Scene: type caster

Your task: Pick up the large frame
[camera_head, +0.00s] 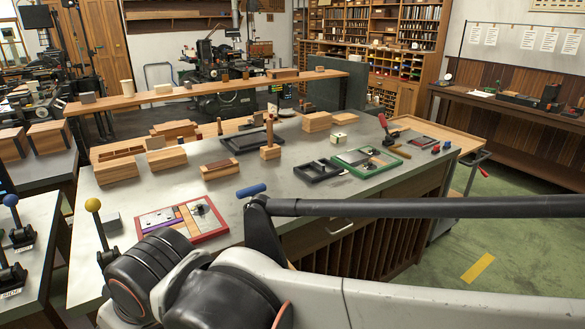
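Several rectangular frames lie flat on the grey-topped workbench (238,200). A red-edged frame (218,232) holding coloured and patterned pieces is at the front left. A green-edged frame (352,173) is right of centre, with a small black frame (317,177) beside it. A dark, wide frame or tray (238,150) lies farther back. The picture does not settle which one is the large frame. My pale arm with black joints crosses the bottom foreground and hides part of the bench's front. My gripper cannot be made out in this view.
A dark bar (430,207) crosses the right foreground, near a blue handle (251,190). Ball-topped levers (92,206) stand at left. Green floor at right is open.

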